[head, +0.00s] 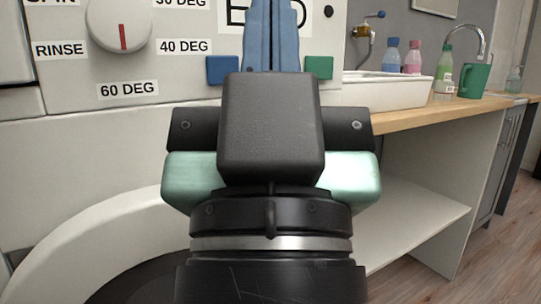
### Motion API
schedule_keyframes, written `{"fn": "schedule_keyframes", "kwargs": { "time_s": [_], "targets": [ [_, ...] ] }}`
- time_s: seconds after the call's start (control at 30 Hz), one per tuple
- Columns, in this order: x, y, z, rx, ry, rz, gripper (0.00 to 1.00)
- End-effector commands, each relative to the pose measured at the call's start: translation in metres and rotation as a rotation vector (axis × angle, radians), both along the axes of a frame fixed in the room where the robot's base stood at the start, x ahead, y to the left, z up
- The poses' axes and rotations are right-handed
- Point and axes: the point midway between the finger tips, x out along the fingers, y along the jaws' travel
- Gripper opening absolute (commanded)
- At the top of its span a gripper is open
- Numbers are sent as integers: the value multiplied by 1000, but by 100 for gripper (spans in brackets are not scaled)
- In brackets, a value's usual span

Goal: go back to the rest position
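My gripper (271,8) is in the middle of the head view, seen from behind, in front of a washing machine's control panel (190,77). Its two blue fingers lie side by side with only a thin line between them, so it looks shut. The fingertips run to the top edge of the picture. No held object shows, and the black gripper body hides what is straight ahead of it. I cannot tell whether the fingers touch the panel.
The panel has a white dial (120,22), a blue button (222,70) and a green button (318,68). On the right, a wooden counter (405,118) carries a white basin (385,92), bottles and a green mug (473,80). Open floor (480,262) shows at lower right.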

Motion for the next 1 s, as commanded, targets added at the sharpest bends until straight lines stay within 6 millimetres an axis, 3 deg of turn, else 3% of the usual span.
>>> {"fn": "schedule_keyframes", "kwargs": {
  "time_s": [0.03, 1.0],
  "targets": [
    [0, 0, 33, 1, 0, 1, 0],
    [0, 1, 329, 1, 1, 3, 0]
  ]
}}
